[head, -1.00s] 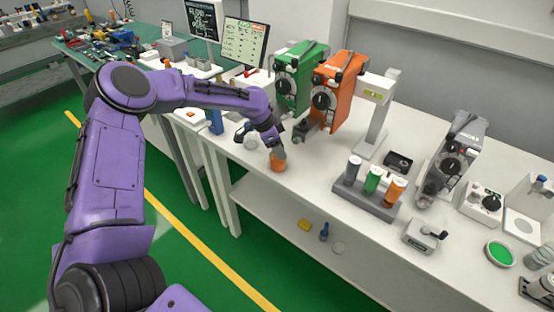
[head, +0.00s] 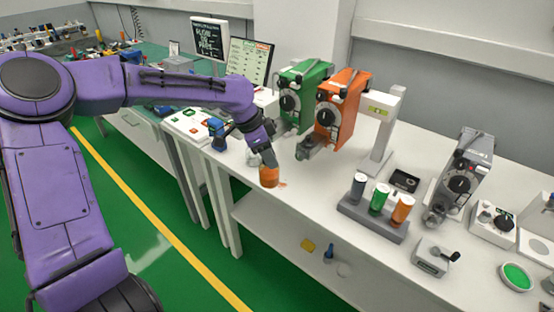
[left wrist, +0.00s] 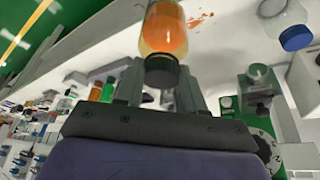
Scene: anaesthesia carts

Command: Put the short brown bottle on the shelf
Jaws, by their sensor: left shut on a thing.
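The short brown bottle (head: 269,177) looks orange-brown and sits in my left gripper (head: 266,160), over the front edge area of the white bench. In the left wrist view the bottle (left wrist: 165,32) shows its dark cap towards me, between the two grey fingers of the gripper (left wrist: 160,88). I cannot tell whether its base touches the bench. The lower shelf (head: 283,233) runs under the bench top, with free white surface at its left. My right gripper is not in view.
On the shelf lie a yellow block (head: 308,246), a small blue-topped bottle (head: 328,253) and a pale disc. A green vaporiser (head: 300,97) and an orange vaporiser (head: 341,107) stand behind the bottle. A rack of canisters (head: 372,218) stands to the right.

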